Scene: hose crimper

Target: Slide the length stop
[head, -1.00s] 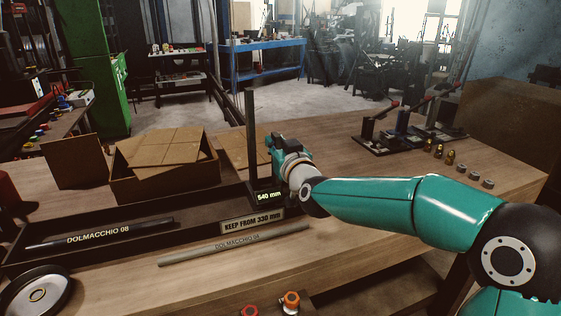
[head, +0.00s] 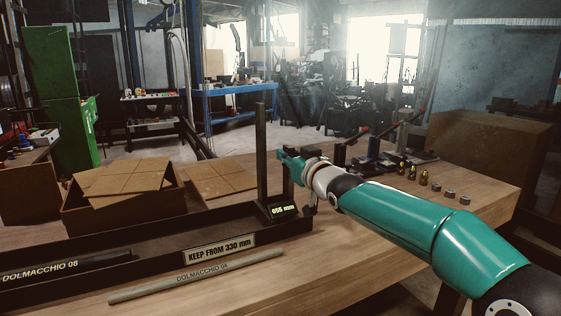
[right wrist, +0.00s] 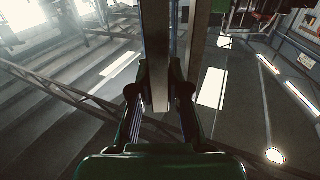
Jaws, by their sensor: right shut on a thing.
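The length stop is a dark upright post (head: 261,150) on a block with a lit display (head: 283,210). The display reads about 655 mm; its first digit is unclear. The stop stands upright near the right end of a long dark tray (head: 285,232). My right gripper (head: 291,166) is shut on the stop, reaching it from the right. In the right wrist view the gripper (right wrist: 160,95) has a finger on each side of an upright bar (right wrist: 160,60). The fingertip contact is partly hidden in the head view. My left gripper is not in view.
A "KEEP FROM 330 mm" plate (head: 220,248) is on the tray front. A dark hose marked DOLMACCHIO 08 (head: 65,271) lies in the tray. A grey hose (head: 200,276) lies in front. A cardboard box (head: 120,200) stands behind. Brass fittings (head: 412,172) stand at right.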

